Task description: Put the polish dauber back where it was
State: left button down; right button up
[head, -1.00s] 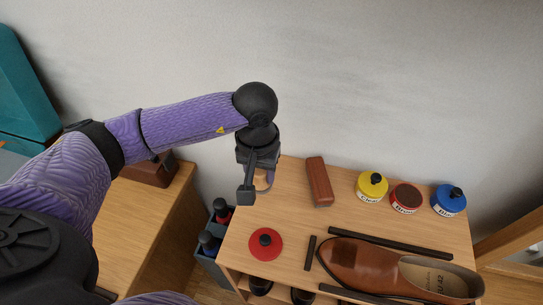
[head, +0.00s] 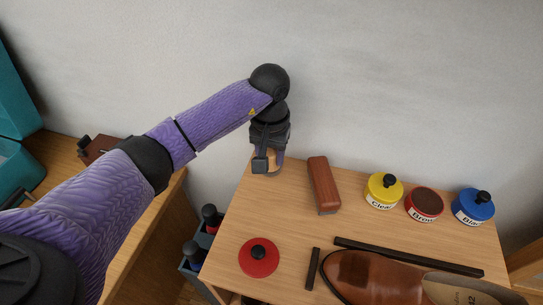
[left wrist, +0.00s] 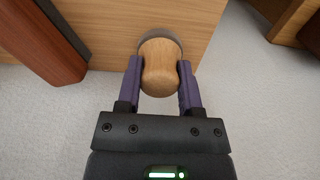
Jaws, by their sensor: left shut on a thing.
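The polish dauber (left wrist: 160,68) has a pale wooden knob handle and a dark round base. My left gripper (left wrist: 160,64) is shut on its handle, one finger on each side. In the head view my left gripper (head: 267,163) is at the back left of the wooden shelf top (head: 225,225), and the dauber (head: 275,157) is mostly hidden by the fingers. Whether its base touches the shelf top, I cannot tell. The open brown polish tin (head: 424,203) stands at the right, its red lid (head: 259,256) lies at the front left. My right gripper is not in view.
A wooden brush (head: 323,184) lies close right of the gripper. Yellow (head: 383,190) and blue (head: 473,206) tins stand at the back right. A brown shoe (head: 380,280) lies by dark strips (head: 400,256). The wall is close behind. Shelf between lid and brush is bare.

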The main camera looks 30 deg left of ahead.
aim_at(270, 152)
pick_arm(q)
jog(key=shift+c, duration=1.2)
grip_release()
notch_tip(270, 152, up, 12)
jog(key=p, duration=0.5)
jog(key=shift+p, duration=0.4)
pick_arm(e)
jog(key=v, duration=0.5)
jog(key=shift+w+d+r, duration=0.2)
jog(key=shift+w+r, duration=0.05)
pick_arm(q)
jog(key=shift+r, duration=0.1)
